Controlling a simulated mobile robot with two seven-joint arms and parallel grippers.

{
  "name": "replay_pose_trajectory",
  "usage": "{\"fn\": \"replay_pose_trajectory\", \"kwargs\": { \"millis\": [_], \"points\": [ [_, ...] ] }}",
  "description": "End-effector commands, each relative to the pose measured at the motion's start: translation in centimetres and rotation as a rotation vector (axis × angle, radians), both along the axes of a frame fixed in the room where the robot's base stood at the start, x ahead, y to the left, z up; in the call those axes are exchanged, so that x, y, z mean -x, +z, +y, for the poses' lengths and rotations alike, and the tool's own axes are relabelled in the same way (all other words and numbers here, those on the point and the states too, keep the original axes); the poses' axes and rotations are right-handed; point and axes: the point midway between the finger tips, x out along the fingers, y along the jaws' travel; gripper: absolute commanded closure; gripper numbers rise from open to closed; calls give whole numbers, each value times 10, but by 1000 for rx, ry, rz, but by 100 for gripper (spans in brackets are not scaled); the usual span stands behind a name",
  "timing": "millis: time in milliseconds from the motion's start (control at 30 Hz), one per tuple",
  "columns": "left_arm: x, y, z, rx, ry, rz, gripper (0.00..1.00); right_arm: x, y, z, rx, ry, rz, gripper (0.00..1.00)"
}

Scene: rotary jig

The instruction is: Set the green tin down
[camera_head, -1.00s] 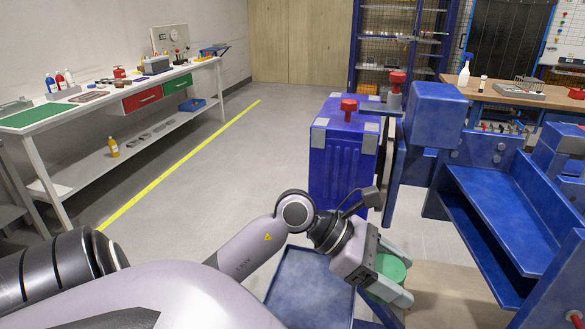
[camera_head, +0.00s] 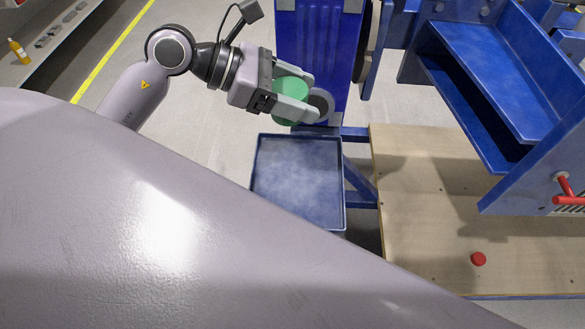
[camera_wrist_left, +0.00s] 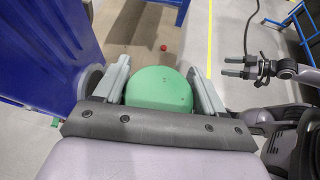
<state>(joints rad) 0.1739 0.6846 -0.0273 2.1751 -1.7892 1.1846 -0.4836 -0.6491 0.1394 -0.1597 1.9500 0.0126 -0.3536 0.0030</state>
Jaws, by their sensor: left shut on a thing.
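The green tin (camera_head: 291,86) is round and sits between the fingers of my left gripper (camera_head: 314,98), which is shut on it. They are held in the air beside the blue post, beyond the far edge of the blue tray (camera_head: 298,139) in the head view. In the left wrist view the tin (camera_wrist_left: 160,90) fills the space between the two grey fingers. My right gripper (camera_wrist_left: 238,67) shows at the right of the left wrist view, with its fingers apart and nothing between them.
The blue tray is empty. A wooden board (camera_head: 420,215) with a small red piece (camera_head: 478,258) lies to its right. The blue jig (camera_head: 490,70) with a red handle (camera_head: 568,190) stands above the board. A blue post (camera_head: 310,45) stands behind the left gripper.

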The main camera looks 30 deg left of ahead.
Motion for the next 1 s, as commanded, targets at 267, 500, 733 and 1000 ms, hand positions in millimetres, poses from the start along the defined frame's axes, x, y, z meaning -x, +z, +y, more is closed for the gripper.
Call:
{"fn": "replay_pose_trajectory", "kwargs": {
  "millis": [267,500,733,1000],
  "points": [
    [3,5,-7,-7,-28,10,67,0,-25,0,0,0,1,34],
    [5,3,-7,0,-26,31,67,0,-30,0,0,0,1,34],
    [6,-44,-8,5,-24,40,67,0,-29,0,0,0,1,34],
    [6,-115,-8,4,-24,37,67,0,-29,0,1,-1,2,34]
  ]
}}
